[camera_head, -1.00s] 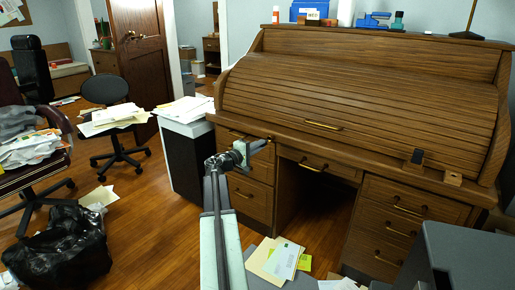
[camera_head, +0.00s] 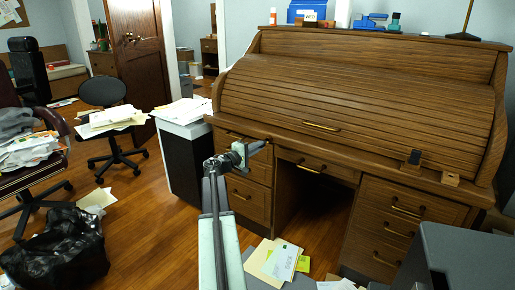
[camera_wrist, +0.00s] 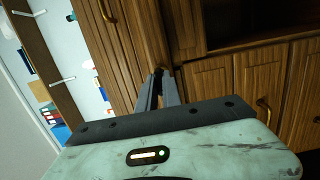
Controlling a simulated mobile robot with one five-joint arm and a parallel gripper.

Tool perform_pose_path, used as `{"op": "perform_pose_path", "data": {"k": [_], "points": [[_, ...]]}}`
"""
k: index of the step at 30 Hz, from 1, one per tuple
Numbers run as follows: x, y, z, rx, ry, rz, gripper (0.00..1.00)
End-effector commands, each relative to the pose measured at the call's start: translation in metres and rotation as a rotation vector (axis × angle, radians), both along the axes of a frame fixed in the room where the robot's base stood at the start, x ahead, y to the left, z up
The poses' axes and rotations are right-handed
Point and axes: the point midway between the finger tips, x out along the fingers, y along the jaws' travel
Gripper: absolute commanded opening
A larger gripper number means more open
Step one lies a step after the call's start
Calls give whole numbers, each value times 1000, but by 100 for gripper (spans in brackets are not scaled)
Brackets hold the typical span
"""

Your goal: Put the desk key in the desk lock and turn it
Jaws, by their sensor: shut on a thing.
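My gripper (camera_head: 258,147) reaches out low in front of the left part of the brown roll-top desk (camera_head: 350,108). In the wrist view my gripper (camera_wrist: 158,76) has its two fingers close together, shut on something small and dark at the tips. It looks to be the desk key, but its shape is mostly hidden. The roll top is down. I cannot make out the desk lock for sure in either view.
A cabinet with papers (camera_head: 183,110) stands left of the desk. A grey box (camera_head: 465,255) is at the lower right. A black bag (camera_head: 58,248) and chairs are at the left. The floor between is clear.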

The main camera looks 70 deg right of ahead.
Motion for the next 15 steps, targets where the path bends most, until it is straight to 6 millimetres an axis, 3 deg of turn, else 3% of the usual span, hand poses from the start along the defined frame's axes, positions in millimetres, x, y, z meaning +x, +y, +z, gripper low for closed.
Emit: {"op": "perform_pose_path", "data": {"k": [15], "points": [[-5,-16,0,0,0,-2,0]]}}
